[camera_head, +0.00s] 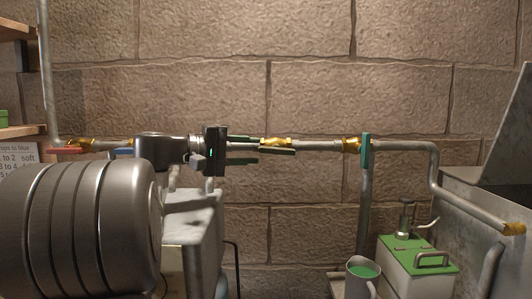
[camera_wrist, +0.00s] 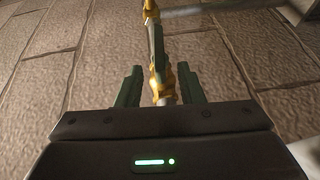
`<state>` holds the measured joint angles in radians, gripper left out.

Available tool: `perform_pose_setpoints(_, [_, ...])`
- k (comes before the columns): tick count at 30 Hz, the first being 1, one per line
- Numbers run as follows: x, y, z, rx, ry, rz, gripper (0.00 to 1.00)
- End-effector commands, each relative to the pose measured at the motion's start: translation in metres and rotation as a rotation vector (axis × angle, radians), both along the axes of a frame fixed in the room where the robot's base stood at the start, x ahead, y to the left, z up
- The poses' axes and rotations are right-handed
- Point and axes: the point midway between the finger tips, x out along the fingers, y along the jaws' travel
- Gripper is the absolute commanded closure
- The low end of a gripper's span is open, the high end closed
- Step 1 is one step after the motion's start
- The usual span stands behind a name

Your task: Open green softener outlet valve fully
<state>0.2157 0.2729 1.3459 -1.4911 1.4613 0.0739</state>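A brass valve (camera_head: 275,142) sits on the wall pipe, with a dark green lever (camera_head: 279,151) lying roughly along the pipe. Further right, another brass valve (camera_head: 351,145) has a teal-green lever (camera_head: 366,150) standing crosswise to the pipe. Which one is the softener outlet I cannot tell. My gripper (camera_head: 245,150) is open, pointing right, left of the nearer valve. In the wrist view its fingers (camera_wrist: 156,88) stand apart, with a brass fitting (camera_wrist: 160,83) showing between them. Contact with it is not clear.
A red lever (camera_head: 65,150) and a blue lever (camera_head: 123,152) are at left on the pipe. A green-topped container (camera_head: 420,258) and a mug (camera_head: 360,283) stand low at right, beside a metal basin (camera_head: 475,200). The stone wall is close behind the pipe.

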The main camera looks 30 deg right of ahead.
Motion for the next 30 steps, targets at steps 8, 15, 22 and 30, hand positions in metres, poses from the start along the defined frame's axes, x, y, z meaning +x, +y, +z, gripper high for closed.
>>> perform_pose_setpoints(8, [0.006, 0.052, 0.004, 0.0, 0.0, 0.003, 0.66])
perform_pose_setpoints(15, [0.008, 0.07, 0.006, 0.0, 0.0, 0.001, 0.66])
perform_pose_setpoints(22, [0.008, 0.071, 0.006, 0.0, 0.001, 0.0, 0.66])
perform_pose_setpoints(30, [0.016, 0.085, 0.01, 0.001, 0.004, 0.032, 0.66])
